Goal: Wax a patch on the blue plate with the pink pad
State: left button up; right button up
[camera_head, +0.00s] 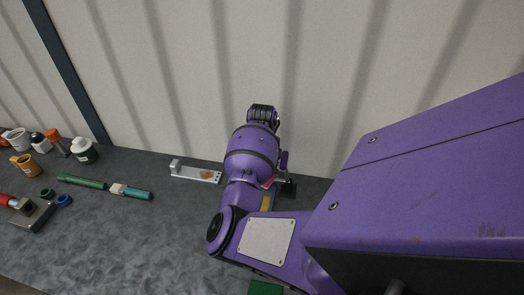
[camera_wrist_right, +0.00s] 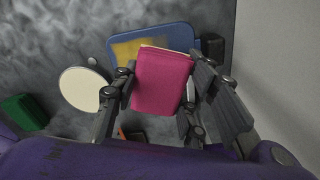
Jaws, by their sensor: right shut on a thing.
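The pink pad (camera_wrist_right: 162,82) is held between the fingers of my right gripper (camera_wrist_right: 160,88) in the right wrist view. The blue plate (camera_wrist_right: 182,37) lies on the grey bench beyond the pad, with a yellow patch (camera_wrist_right: 134,48) on it. The pad overlaps part of the plate and patch in this view; I cannot tell whether it touches them. In the head view my purple right arm hides most of the plate and the pad; a bit of the yellow patch (camera_head: 266,201) shows beside the arm. My left gripper is not in view.
A round cream disc (camera_wrist_right: 82,91) and a green block (camera_wrist_right: 22,113) are left of the pad. In the head view, a metal bracket (camera_head: 196,174), a green marker (camera_head: 82,182), a teal-handled tool (camera_head: 133,191) and several bottles and cups lie left. A corrugated wall (camera_head: 200,70) stands behind.

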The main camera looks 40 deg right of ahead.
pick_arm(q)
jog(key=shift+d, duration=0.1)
pick_arm(e)
jog(key=shift+f, duration=0.1)
jog(key=shift+f, duration=0.65)
notch_tip(320, 180, down, 3)
jog(key=shift+r+b, duration=0.2)
jog(key=shift+b, duration=0.4)
jog(key=shift+f, duration=0.8)
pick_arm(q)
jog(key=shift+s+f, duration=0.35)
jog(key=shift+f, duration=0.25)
pick_arm(e)
jog(key=shift+w, duration=0.1)
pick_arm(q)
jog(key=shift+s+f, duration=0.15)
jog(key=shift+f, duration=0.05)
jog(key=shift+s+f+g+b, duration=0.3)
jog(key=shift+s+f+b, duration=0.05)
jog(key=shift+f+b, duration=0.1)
pick_arm(e)
jog(key=shift+f, duration=0.75)
